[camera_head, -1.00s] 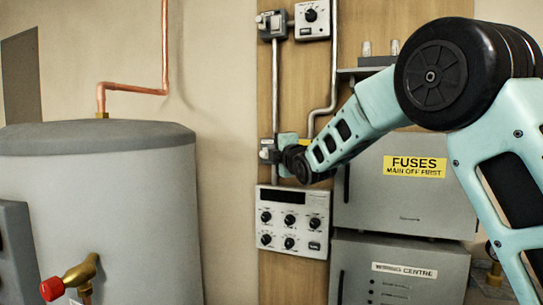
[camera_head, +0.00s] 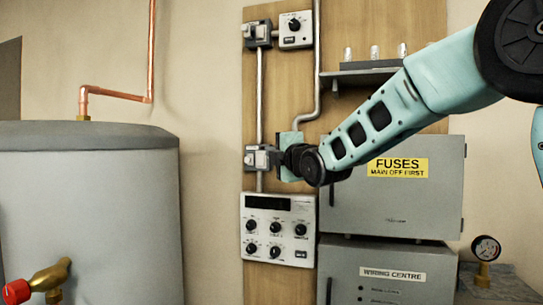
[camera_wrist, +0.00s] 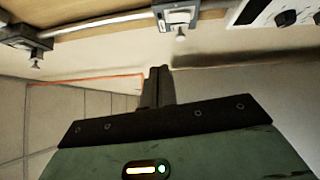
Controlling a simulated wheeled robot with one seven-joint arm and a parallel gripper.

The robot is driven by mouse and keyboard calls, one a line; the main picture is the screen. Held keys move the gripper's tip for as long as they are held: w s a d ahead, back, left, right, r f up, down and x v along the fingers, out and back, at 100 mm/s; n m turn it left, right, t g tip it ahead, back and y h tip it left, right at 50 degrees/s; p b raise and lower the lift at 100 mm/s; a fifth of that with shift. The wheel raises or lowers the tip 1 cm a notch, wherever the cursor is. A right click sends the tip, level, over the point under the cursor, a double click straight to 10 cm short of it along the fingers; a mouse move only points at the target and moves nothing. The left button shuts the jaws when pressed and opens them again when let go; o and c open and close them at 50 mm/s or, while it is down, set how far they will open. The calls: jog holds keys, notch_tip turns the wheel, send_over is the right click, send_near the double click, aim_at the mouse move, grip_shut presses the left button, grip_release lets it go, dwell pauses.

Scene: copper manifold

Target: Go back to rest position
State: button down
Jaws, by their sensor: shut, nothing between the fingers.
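My gripper (camera_wrist: 159,72) is shut and empty in the wrist view, its dark fingers together in front of the green palm. In the head view, the green gripper body (camera_head: 290,142) is in front of the wooden board (camera_head: 283,95), just right of the lower grey switch box (camera_head: 256,158). Its fingers cannot be made out there, and I cannot tell how far it is from the box. My arm reaches in from the upper right, across the fuse cabinet's upper part.
A control panel (camera_head: 277,230) with several knobs is below the gripper. The grey fuse cabinet (camera_head: 400,205) and a shelf (camera_head: 365,73) with small glass parts are at right. A grey tank (camera_head: 90,220) with a copper pipe (camera_head: 118,93) stands at left. Bare wall separates tank and board.

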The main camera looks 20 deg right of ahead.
jog(key=s+a+f+m+g+b, duration=0.1)
jog(key=s+a+f+m+g, duration=0.2)
jog(key=s+f, duration=0.4)
jog(key=s+a+f+m+g+y+b, duration=0.15)
jog(key=s+a+f+g, duration=0.3)
jog(key=f, duration=0.45)
jog(key=s+a+f+m+g, duration=0.3)
jog(key=s+a+f, duration=0.2)
jog(key=f, duration=0.2)
jog(key=s+d+f+m+g+h+b, duration=0.1)
jog(key=s+f+g, duration=0.3)
jog(key=s, duration=0.9)
jog(key=s+d+f+m+g+h+b, duration=0.1)
jog(key=s+f+m+g+h, duration=0.2)
jog(key=s+f, duration=0.7)
jog(key=s+m+g, duration=0.1)
jog(key=s, duration=0.3)
jog(key=shift+s+d+f, duration=0.15)
jog(key=shift+s+d, duration=0.1)
jog(key=shift+m, duration=0.25)
